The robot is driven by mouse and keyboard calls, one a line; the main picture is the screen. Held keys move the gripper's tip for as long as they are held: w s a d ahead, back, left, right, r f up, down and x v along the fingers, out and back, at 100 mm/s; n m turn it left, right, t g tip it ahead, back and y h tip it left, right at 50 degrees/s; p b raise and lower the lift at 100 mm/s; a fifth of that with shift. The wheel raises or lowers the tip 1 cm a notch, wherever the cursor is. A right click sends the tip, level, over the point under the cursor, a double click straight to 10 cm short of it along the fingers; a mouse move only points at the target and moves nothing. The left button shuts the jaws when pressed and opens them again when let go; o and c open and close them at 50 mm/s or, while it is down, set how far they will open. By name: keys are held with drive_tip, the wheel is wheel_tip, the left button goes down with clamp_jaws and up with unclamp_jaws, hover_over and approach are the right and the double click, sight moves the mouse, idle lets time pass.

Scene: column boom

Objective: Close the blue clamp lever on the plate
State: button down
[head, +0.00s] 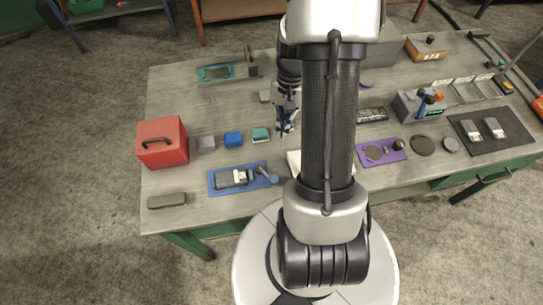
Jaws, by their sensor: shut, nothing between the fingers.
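A blue plate (216,189) lies near the front left of the workbench. A dark block with a pale top sits on it. A small grey-blue lever (265,174) shows at the plate's right end. It looks low and angled, but it is too small to tell whether it is open or closed. My gripper (286,131) is above the bench, behind and a little right of the plate, apart from the lever. It is shut and empty, and my arm partly hides it.
A purple plate (381,151) with small parts lies right of my arm. The bench's front edge is close to the blue plate.

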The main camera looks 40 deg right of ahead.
sight(266, 174)
drive_tip(key=b+x, duration=0.2)
drive_tip(key=x, duration=0.7)
drive_tip(key=shift+a+f+b, duration=0.1)
drive_tip(key=shift+f+b, duration=0.15)
drive_tip(key=shift+b, duration=0.1)
drive_tip(key=s+a, duration=0.1)
drive_tip(key=a+f, duration=0.1)
drive_tip(key=shift+s+a+b, duration=0.3)
drive_tip(key=shift+s, duration=0.05)
drive_tip(key=shift+s+a, duration=0.25)
drive_tip(key=shift+a, duration=0.2)
